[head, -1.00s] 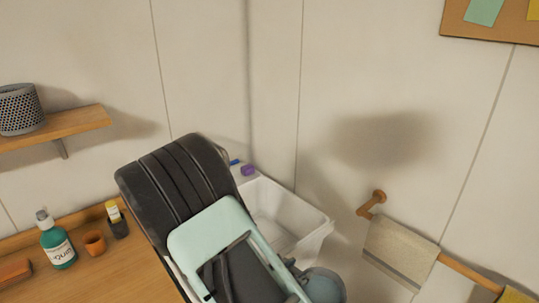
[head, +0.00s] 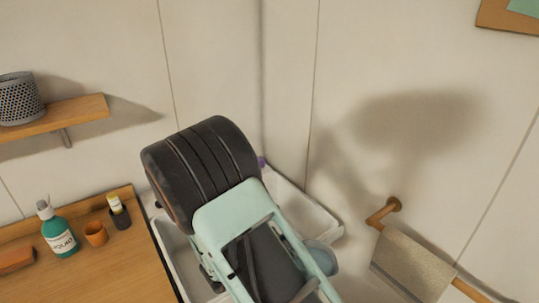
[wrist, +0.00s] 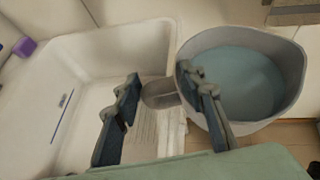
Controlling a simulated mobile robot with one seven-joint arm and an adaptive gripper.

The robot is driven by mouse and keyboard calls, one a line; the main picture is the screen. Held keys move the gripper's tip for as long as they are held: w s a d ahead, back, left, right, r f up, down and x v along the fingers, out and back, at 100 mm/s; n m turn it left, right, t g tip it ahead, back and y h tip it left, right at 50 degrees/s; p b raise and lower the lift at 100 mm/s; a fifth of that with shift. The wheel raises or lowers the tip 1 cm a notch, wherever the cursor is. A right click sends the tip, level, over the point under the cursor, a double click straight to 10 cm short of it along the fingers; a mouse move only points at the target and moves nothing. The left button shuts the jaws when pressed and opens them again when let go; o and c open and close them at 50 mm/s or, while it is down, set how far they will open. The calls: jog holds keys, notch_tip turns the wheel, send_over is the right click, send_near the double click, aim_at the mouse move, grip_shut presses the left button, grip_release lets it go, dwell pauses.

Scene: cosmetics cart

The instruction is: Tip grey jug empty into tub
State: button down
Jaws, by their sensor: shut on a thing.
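The grey jug (wrist: 296,72) shows in the wrist view, roughly upright, with blue-grey liquid in it. My gripper (wrist: 158,90) is shut on the jug's handle (wrist: 160,95), one finger on each side. The white tub (wrist: 75,60) is left of the jug in the wrist view, and the jug's body appears beside the tub's edge, with floor visible below it. In the head view, part of the jug (head: 323,256) shows right of my arm, near the tub's rim (head: 318,212). My arm hides my fingers and much of the tub there.
A wooden counter (head: 120,260) at left holds a green bottle (head: 60,238), an orange cup (head: 96,234) and a dark holder (head: 119,218). A towel (head: 410,262) hangs on a wooden rail at right. A purple item (wrist: 25,47) sits at the tub's back corner.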

jog(key=w+a+r+n+t+y+p, duration=0.1)
jog(key=w+a+r+n+y, duration=0.2)
jog(key=a+r, duration=0.5)
jog(key=w+a+r+n+t+y+p, duration=0.1)
jog(key=w+a+r+n+y, duration=0.2)
jog(key=a, duration=0.9)
jog(key=w+a+r+n+t+y+p, duration=0.1)
jog(key=w+a+r+n+y, duration=0.2)
jog(key=a+r, duration=0.7)
notch_tip(320, 180, up, 3)
jog(key=w, duration=0.2)
jog(key=shift+w+a+f, duration=0.15)
jog(key=shift+w+a, duration=0.2)
jog(key=shift+w, duration=0.05)
jog(key=shift+p, duration=0.3)
jog(key=d+r+m+y+b, duration=0.2)
jog(key=d+r+m+b, duration=0.1)
jog(key=d+r+b, duration=0.1)
jog(key=shift+w+d+r+y+b, duration=0.15)
jog(key=shift+d+r+y+b, duration=0.25)
jog(key=shift+d+r, duration=0.75)
jog(key=shift+r, duration=0.35)
jog(key=shift+d+r+m+y+b, duration=0.3)
jog(key=shift+d+r+y+b, duration=0.2)
jog(key=shift+b, duration=0.3)
